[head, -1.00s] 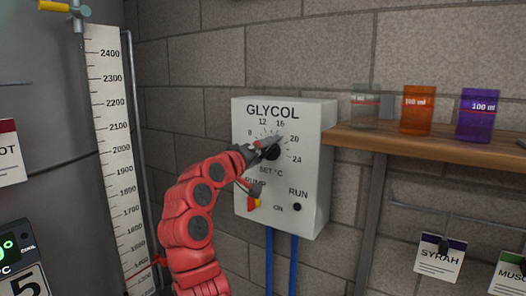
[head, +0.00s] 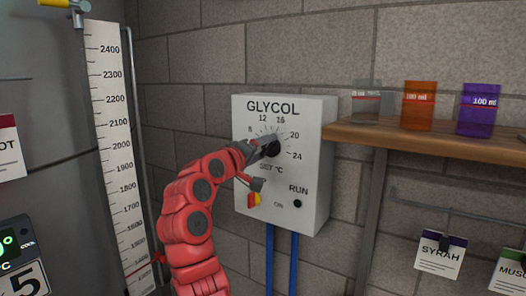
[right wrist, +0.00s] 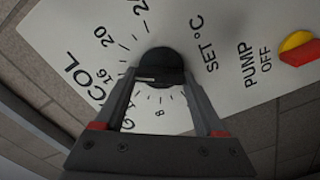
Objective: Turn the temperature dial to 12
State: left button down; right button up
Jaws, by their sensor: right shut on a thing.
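The temperature dial (head: 273,151) is a round black knob on the white GLYCOL box (head: 315,170), with a scale marked 8 to 24 around it. My right gripper (head: 266,146) is at the dial. In the right wrist view, its two fingers (right wrist: 159,77) are shut on opposite sides of the dial (right wrist: 166,58). A pale mark on the knob points left in that view, toward the part of the scale near 16. The 12 is hidden there behind a finger, but shows in the head view. My left gripper is not in view.
A red and yellow pump switch (head: 254,200) sits below the dial, with a black RUN spot (head: 297,203) to its right. A wooden shelf (head: 430,140) with coloured beakers is at right. A tall white scale (head: 118,170) stands left.

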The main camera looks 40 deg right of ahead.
jog(key=shift+n+b, duration=0.55)
jog(key=shift+n, duration=0.65)
jog(key=shift+n+p, duration=0.4)
jog(key=shift+n, duration=3.7)
